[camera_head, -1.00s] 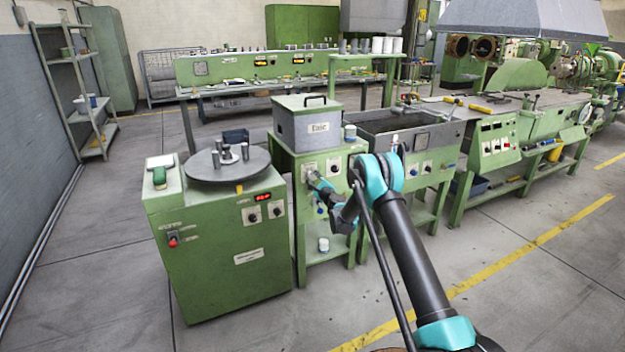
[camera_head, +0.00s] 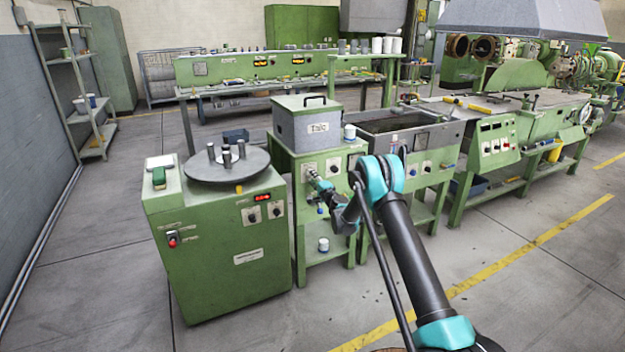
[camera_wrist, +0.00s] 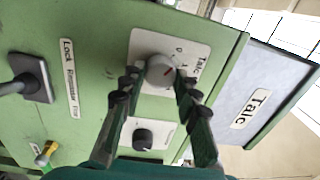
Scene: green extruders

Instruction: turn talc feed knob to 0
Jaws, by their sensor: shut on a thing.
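A black knob (camera_wrist: 143,139) on a second white plate is close to my fingers. A dark lever (camera_wrist: 22,85) stands out beside a "Lock" label. A green turntable machine (camera_head: 225,240) is at left, and a trough (camera_head: 410,135) at right.

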